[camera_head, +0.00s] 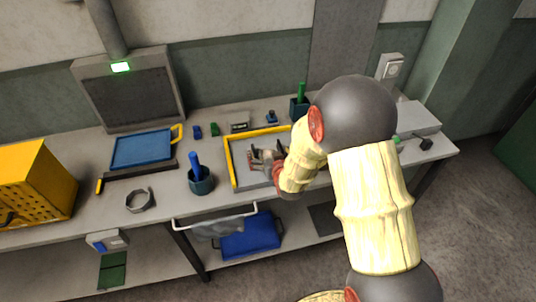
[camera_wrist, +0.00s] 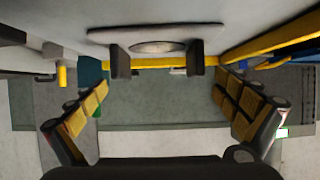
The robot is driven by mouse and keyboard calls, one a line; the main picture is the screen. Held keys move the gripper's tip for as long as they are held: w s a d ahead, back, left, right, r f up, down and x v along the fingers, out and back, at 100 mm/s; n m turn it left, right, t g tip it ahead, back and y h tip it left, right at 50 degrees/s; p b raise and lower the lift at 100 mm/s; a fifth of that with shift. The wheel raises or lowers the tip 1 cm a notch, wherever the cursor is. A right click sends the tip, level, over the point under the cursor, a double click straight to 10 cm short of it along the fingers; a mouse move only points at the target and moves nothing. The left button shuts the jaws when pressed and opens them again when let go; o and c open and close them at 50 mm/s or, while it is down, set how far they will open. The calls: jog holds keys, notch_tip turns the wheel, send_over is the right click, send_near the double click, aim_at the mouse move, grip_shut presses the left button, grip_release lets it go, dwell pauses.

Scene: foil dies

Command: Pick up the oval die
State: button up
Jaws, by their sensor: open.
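A silver oval piece, which looks like the oval die (camera_wrist: 158,47), shows in the wrist view near the top middle. It lies between two dark upright blocks (camera_wrist: 120,62) on a flat brownish strip (camera_wrist: 150,31). My gripper (camera_wrist: 160,92) is open and empty, its yellow-padded fingers spread at left and right, with the die between and beyond them in the picture. In the head view my gripper (camera_head: 264,158) is over the yellow-rimmed tray (camera_head: 231,168), and I cannot make out the die there behind my arm.
A teal cup with a blue handle (camera_head: 201,183) stands left of the tray. A blue screen board (camera_head: 142,149), a metal ring (camera_head: 139,200) and a yellow crate (camera_head: 38,180) are farther left. Small blue and green pieces (camera_head: 214,129) and a dark green cup (camera_head: 299,107) stand behind.

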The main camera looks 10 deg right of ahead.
aim_at(267, 154)
jog(key=x, duration=0.3)
jog(key=shift+w+d+f+b, duration=0.1)
jog(key=shift+d+f+b, duration=0.05)
jog(key=shift+f+b, duration=0.25)
jog(key=shift+w+f, duration=0.2)
jog(key=shift+w, duration=0.35)
jog(key=shift+r, duration=0.1)
jog(key=c, duration=1.3)
jog(key=shift+r, duration=0.1)
jog(key=shift+c, duration=0.2)
